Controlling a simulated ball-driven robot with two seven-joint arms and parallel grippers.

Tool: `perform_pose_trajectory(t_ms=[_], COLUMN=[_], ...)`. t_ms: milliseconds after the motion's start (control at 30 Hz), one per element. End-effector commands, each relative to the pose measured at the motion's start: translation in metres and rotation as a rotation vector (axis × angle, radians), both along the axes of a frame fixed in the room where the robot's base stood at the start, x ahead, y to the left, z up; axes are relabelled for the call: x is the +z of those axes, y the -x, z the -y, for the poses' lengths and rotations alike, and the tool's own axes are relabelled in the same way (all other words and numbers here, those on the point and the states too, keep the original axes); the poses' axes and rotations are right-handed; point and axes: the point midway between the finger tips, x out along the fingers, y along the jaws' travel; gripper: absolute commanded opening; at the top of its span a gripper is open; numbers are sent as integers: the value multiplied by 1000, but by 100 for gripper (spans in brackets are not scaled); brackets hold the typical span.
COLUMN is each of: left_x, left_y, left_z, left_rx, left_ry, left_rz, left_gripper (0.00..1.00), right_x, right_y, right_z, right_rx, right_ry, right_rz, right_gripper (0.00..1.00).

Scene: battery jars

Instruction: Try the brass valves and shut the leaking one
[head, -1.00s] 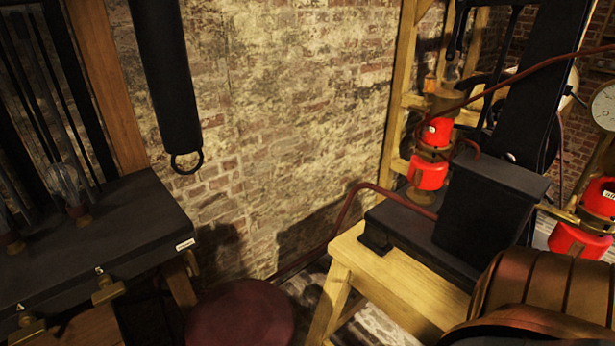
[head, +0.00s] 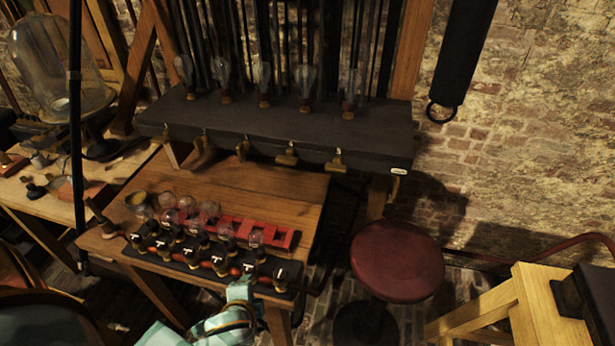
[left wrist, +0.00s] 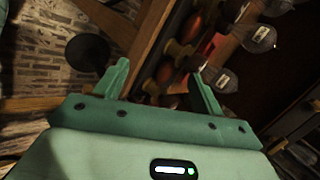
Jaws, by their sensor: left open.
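Several brass valves hang in a row along the front edge of a black shelf in the head view, among them a left one (head: 203,141), a middle one (head: 243,149) and two at the right (head: 287,156) (head: 336,163). I cannot tell from here which one leaks. My teal left gripper (head: 243,289) is low at the front edge of the wooden table, below and apart from the valves. My right gripper is not in view.
Below the shelf (head: 380,148), the wooden table (head: 265,190) carries a red rack (head: 283,237), glass bulbs and a black strip with several small knobs (head: 190,262). A red stool (head: 397,260) stands right of it. A glass bell jar (head: 58,65) is at far left.

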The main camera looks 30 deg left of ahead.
Motion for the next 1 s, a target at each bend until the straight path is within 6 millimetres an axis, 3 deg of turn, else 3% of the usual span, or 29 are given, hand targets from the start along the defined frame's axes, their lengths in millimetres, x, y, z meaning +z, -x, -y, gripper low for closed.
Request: perform_pose_trajectory(t_ms=[267,400,533,633,767,1000], left_x=[90,146,190,207,211,213], left_y=[-58,-83,-98,-104,-113,-162], left_z=[-25,-24,-14,-9,-8,-21], left_rx=[-443,-665,-820,-875,-892,-888], left_ry=[-647,-1085,-1486,-1660,-1720,-1717], left_rz=[99,107,75,48,36,35], left_gripper=[69,69,69,69,69,69], right_x=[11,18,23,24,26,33], right_y=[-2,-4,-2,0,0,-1], right_z=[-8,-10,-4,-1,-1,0], right_rx=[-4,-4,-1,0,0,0], right_ry=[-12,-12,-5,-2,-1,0], right_rz=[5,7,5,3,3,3], right_gripper=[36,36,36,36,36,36])
